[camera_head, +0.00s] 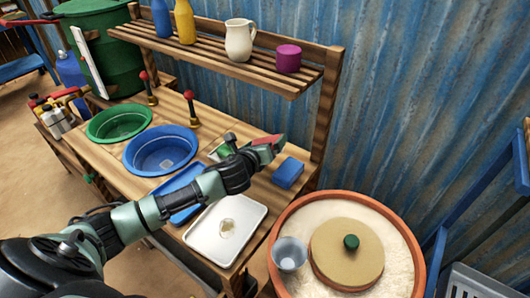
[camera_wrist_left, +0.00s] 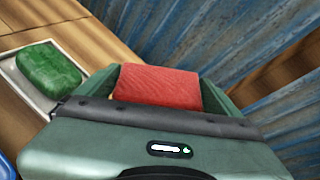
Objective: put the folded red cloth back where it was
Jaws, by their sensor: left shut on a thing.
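The folded red cloth (camera_wrist_left: 158,87) is between the fingers of my left gripper (camera_wrist_left: 160,84), which is shut on it. In the head view the cloth (camera_head: 264,140) shows as a small red patch at the tip of my left gripper (camera_head: 272,143), mostly hidden by the fingers. The gripper is above the right part of the wooden table, toward the corrugated wall. My right gripper is in neither view.
A blue block (camera_head: 288,173) lies right of the gripper. A green thing (camera_wrist_left: 50,67) lies in a tray beside it. A white tray (camera_head: 203,253), blue basin (camera_head: 182,172) and green basin (camera_head: 119,108) occupy the table. A slatted shelf (camera_head: 215,55) overhangs its back edge.

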